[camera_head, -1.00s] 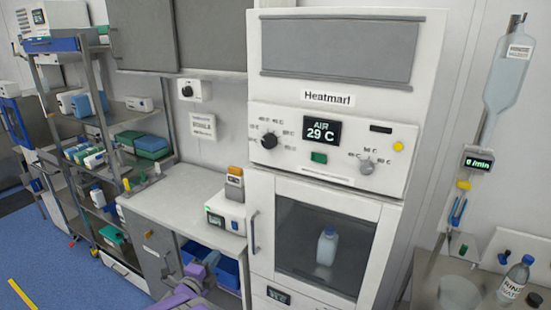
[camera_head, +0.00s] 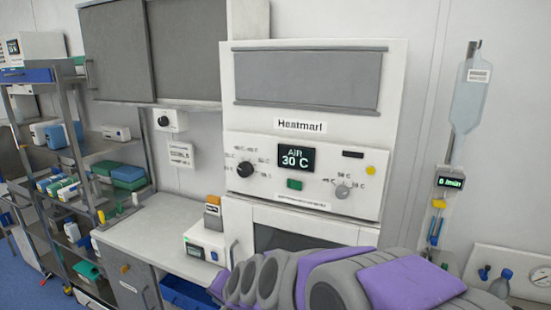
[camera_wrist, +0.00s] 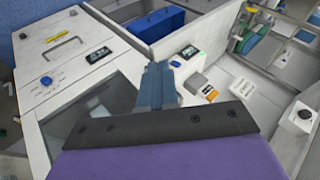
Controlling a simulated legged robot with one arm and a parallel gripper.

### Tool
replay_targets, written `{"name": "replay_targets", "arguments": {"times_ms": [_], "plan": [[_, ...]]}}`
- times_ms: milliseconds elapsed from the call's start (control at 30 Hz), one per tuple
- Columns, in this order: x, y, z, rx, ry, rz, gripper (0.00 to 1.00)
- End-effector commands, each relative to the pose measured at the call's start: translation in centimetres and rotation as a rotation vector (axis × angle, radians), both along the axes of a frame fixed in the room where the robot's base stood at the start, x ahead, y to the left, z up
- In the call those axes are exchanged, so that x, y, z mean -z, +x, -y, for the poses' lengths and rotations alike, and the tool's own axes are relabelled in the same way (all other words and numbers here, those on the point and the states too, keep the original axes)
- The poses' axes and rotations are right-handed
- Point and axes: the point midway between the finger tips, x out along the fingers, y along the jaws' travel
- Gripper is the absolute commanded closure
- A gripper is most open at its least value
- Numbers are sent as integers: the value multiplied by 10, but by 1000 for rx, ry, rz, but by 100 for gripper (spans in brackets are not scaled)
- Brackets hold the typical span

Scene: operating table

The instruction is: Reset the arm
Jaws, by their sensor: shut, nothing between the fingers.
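My arm, grey with purple covers, is raised across the lower middle and right of the head view. It hides most of the cabinet's glass door. My gripper (camera_wrist: 155,86) shows in the wrist view as blue-grey fingers that are shut and empty. They point over the white warming cabinet (camera_wrist: 95,68) and the counter, and I see no contact. In the head view I cannot make out the fingertips.
The warming cabinet (camera_head: 315,125) reads AIR 30 C and stands behind my arm. A counter (camera_head: 150,228) with a small white device (camera_head: 206,243) is to its left, then a loaded shelf rack.

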Motion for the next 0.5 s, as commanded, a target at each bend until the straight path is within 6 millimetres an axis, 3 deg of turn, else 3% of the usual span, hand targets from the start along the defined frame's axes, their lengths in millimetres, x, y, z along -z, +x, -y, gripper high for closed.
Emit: {"name": "replay_targets", "arguments": {"times_ms": [33,267,500], "plan": [[-3,-17,22,-37,-48,-16,100],[10,-120,117,-230,-298,-181,100],[22,-240,215,-358,-502,-424,100]]}}
